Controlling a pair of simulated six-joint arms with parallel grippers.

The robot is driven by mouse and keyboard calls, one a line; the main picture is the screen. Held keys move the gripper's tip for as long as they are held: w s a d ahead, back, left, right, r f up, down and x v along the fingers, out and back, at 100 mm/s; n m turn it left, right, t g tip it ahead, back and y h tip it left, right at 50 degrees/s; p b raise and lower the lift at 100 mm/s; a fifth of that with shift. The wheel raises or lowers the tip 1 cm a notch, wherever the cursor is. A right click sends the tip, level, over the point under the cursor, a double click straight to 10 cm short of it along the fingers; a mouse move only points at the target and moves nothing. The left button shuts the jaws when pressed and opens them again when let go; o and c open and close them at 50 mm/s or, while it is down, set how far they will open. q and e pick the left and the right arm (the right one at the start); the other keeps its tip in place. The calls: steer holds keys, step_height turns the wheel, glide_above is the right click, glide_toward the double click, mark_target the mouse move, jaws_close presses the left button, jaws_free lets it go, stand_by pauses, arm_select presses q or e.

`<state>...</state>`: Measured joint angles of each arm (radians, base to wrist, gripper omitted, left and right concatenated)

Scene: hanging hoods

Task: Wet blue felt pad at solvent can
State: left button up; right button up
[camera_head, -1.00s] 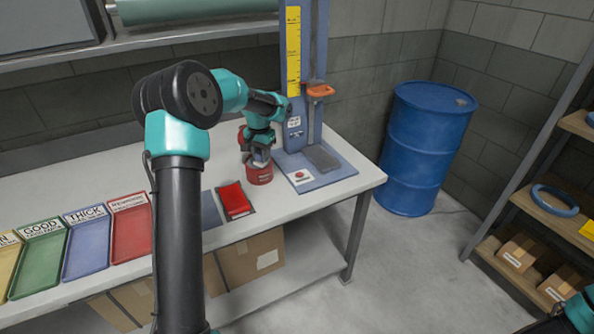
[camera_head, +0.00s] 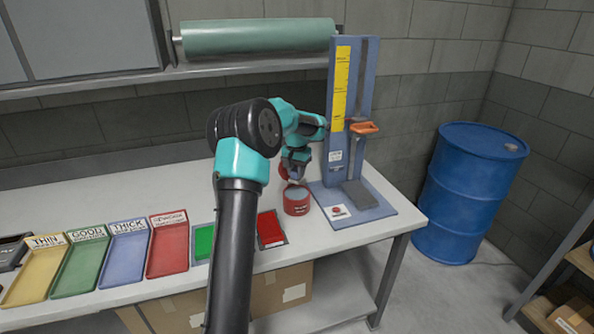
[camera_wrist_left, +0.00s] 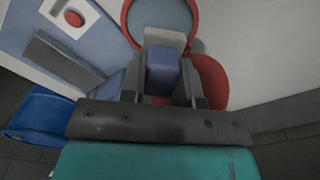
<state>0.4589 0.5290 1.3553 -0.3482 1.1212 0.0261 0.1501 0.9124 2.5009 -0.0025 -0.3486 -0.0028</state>
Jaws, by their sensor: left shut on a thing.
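The solvent can (camera_head: 297,205) is a short red can with an open top, standing on the bench beside the blue stand. Its red rim (camera_wrist_left: 129,22) and greyish inside show at the top of the left wrist view. My left gripper (camera_head: 295,178) is just above and behind the can in the head view. It is shut on a blue block, which I take for the blue felt pad (camera_wrist_left: 163,70); a pale grey part shows at its far end. The pad is near the can's rim; I cannot tell whether it touches. My right gripper is out of view.
A red round piece (camera_wrist_left: 208,78) lies close by the can. The blue stand (camera_head: 350,120) with an orange handle rises to the right. Red (camera_head: 270,229) and green (camera_head: 204,243) pads lie in front. Labelled trays (camera_head: 126,252) line the left, and a blue drum (camera_head: 468,195) stands right.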

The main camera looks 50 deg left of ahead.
mark_target(297, 194)
arm_select(q)
steer(key=shift+f, duration=2.7)
steer(key=shift+f, duration=0.55)
stand_by(0.3)
steer(key=shift+r, duration=0.15)
steer(key=shift+r, duration=3.5)
